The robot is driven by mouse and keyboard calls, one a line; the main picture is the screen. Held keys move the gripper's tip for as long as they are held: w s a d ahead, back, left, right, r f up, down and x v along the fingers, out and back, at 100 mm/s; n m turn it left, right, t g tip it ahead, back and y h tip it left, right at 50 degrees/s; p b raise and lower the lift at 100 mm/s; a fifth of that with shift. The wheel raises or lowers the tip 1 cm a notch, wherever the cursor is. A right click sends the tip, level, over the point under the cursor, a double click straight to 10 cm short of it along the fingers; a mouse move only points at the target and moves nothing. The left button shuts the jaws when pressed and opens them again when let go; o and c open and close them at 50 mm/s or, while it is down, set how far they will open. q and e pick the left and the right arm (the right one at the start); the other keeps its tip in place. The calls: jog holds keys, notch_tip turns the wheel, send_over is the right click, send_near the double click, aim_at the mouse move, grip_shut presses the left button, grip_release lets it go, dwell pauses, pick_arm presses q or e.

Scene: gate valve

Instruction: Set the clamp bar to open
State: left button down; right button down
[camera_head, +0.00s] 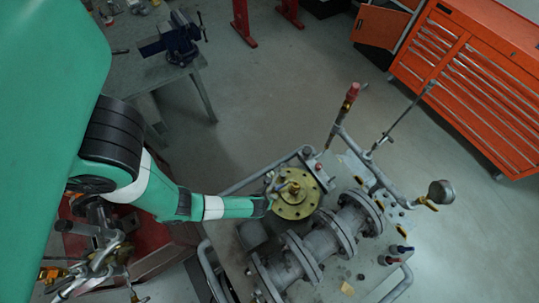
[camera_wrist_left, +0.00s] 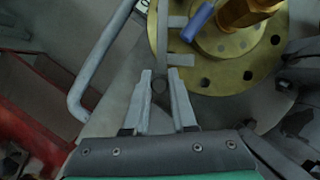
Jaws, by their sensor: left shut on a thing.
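The brass round flange (camera_head: 297,207) sits on top of the grey pipe assembly in the head view. It also shows in the left wrist view (camera_wrist_left: 235,75). A narrow grey bar (camera_wrist_left: 161,45), which looks like the clamp bar, runs over the flange's left edge in the wrist view. My left gripper (camera_head: 268,204) reaches in from the left to the flange's left edge. In the wrist view its fingers (camera_wrist_left: 160,78) lie on either side of the bar's near end and are shut on it. The contact is hard to see. My right gripper is not in view.
A blue-handled part (camera_wrist_left: 199,21) and a brass fitting (camera_wrist_left: 240,12) stand on the flange, right of the bar. A grey rail (camera_wrist_left: 97,60) runs to the left. Grey flanged pipes (camera_head: 318,245) and a gauge (camera_head: 441,192) lie right of my gripper.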

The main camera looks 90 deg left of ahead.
pick_arm(q)
jog(key=c, duration=0.7)
grip_release()
jog(key=shift+c, duration=0.2)
jog(key=p+v, duration=0.3)
jog(key=v, duration=0.8)
jog(key=shift+d+r+p, duration=0.25)
jog(key=shift+p, duration=0.1)
